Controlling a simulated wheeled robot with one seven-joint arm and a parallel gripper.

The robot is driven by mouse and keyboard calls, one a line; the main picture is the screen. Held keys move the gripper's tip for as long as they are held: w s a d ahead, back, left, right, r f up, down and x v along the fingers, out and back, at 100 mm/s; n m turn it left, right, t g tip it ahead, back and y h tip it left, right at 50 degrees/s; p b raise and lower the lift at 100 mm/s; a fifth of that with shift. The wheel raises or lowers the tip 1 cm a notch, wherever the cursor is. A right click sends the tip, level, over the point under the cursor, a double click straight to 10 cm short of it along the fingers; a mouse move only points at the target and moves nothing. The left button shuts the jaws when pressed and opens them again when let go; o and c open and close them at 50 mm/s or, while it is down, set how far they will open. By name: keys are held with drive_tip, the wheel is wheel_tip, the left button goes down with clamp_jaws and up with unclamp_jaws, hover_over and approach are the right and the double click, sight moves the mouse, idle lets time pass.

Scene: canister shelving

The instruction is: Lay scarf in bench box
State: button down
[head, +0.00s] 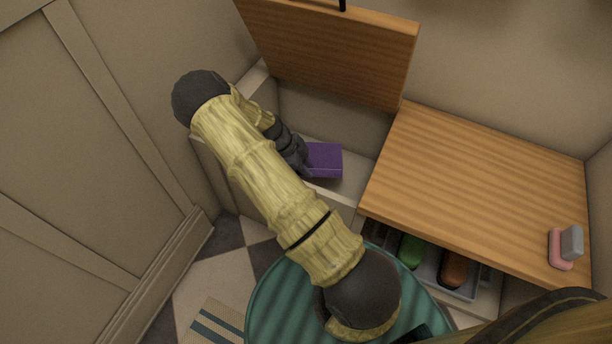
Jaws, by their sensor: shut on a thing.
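The scarf looks like a purple folded block (325,160) in the head view. My gripper (304,168) is at its left side and shut on it, with the fingertips mostly hidden by my arm. The bench box (332,117) is the beige compartment under the raised wooden lid (335,55). The scarf is over or inside this open compartment; I cannot tell whether it touches the bottom. My arm crosses in front of the compartment's left part and hides some of its front wall.
A fixed wooden bench top (480,185) is to the right, with a pink and grey item (562,248) at its right end. Below it a grey tray (462,291) holds a green and a brown item. A striped mat (212,323) lies on the checkered floor. A panelled wall stands left.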

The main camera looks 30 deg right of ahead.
drive_tip(key=shift+f+b, duration=1.2)
drive_tip(key=shift+f, duration=1.3)
drive_tip(key=shift+f, duration=0.3)
drive_tip(key=shift+f, duration=0.3)
drive_tip(key=c, duration=1.2)
unclamp_jaws()
